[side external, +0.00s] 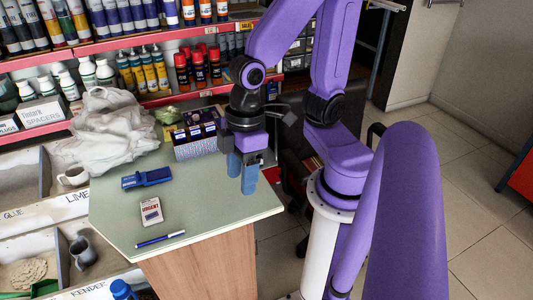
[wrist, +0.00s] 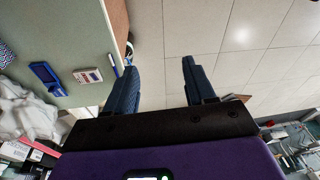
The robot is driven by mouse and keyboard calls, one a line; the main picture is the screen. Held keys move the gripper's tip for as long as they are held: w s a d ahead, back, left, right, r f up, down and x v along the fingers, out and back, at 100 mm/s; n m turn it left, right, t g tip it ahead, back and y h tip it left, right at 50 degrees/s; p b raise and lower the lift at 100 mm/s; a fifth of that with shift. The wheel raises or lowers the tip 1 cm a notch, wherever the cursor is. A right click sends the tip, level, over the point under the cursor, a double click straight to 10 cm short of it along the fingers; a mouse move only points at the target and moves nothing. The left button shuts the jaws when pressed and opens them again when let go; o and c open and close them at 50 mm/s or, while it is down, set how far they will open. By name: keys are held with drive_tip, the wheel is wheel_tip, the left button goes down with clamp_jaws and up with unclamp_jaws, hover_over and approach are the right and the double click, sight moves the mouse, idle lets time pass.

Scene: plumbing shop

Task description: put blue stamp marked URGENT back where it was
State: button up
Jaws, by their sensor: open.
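A blue stamp (side external: 146,178) lies on the grey-green tabletop (side external: 190,219), left of my gripper; no marking on it is readable. It also shows at the left of the wrist view (wrist: 47,75). A small white card (side external: 151,211) reading URGENT, with a dark blue shape on it, lies just in front of the stamp. The card also shows in the wrist view (wrist: 88,75). My gripper (side external: 241,176) is open and empty, pointing down near the table's right edge. In the wrist view, only floor tiles show between its fingers (wrist: 159,68).
A blue pen (side external: 160,239) lies near the table's front edge. A crumpled white plastic bag (side external: 105,135) and a box with a patterned side (side external: 196,143) stand at the back. Shelves of bottles and tubes (side external: 140,75) rise behind. The tabletop's middle and right are clear.

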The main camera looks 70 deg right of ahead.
drive_tip(key=s+d+r+n+h, duration=0.1)
drive_tip(key=s+d+r+n, duration=0.1)
drive_tip(key=s+d, duration=0.1)
drive_tip(key=shift+s+d+h, duration=0.2)
drive_tip(key=shift+d+h, duration=0.1)
drive_tip(key=shift+d, duration=0.6)
idle(0.6)
